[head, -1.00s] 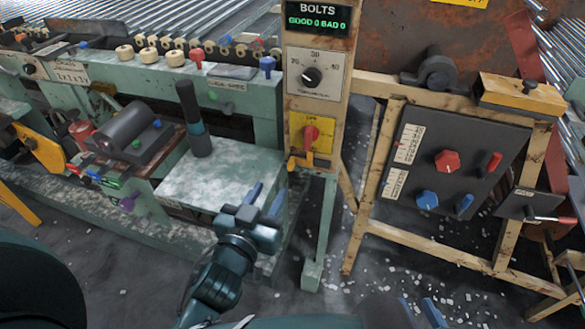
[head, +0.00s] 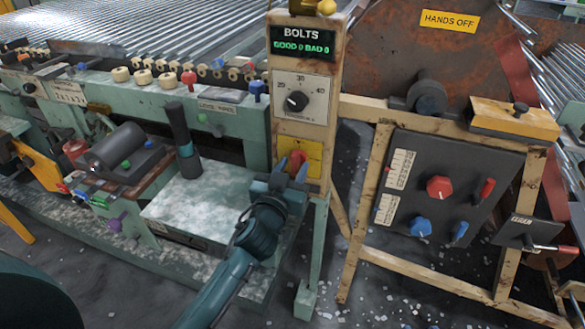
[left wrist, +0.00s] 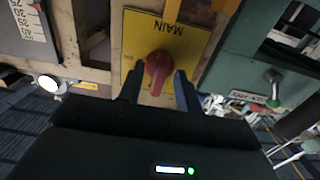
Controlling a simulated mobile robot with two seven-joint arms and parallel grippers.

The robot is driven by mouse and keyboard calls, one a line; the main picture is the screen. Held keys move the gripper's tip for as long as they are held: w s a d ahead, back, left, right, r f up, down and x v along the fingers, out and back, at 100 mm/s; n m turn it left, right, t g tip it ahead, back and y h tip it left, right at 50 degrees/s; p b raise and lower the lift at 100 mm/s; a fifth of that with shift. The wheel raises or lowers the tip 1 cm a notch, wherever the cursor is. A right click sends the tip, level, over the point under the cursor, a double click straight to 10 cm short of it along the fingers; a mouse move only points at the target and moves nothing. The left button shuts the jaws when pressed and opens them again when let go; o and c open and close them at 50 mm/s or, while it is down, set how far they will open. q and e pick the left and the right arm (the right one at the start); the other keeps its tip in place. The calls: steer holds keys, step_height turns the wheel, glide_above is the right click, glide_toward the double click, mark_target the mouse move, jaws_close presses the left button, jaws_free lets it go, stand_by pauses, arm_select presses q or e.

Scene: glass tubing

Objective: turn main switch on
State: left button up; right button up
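The main switch is a red knob (head: 297,158) on a yellow plate (head: 314,154), low on the wooden post under the dial. In the left wrist view the red knob (left wrist: 158,68) shows in front of the yellow plate (left wrist: 190,32) marked MAIN, upside down. My left gripper (head: 290,174) is at the switch. Its two blue fingers (left wrist: 158,88) stand on either side of the knob, with a small gap visible on each side. The gripper looks open. The gripper hides the lower part of the plate in the head view. My right gripper is out of view.
Above the switch are a dial (head: 297,101) and a BOLTS display (head: 302,42). A black panel (head: 452,175) with red and blue knobs stands to the right. A pale green machine bench (head: 205,200) with a dark upright lever (head: 182,130) lies to the left.

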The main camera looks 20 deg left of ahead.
arm_select(q)
steer(key=shift+w, duration=0.2)
jaws_close()
stand_by(0.3)
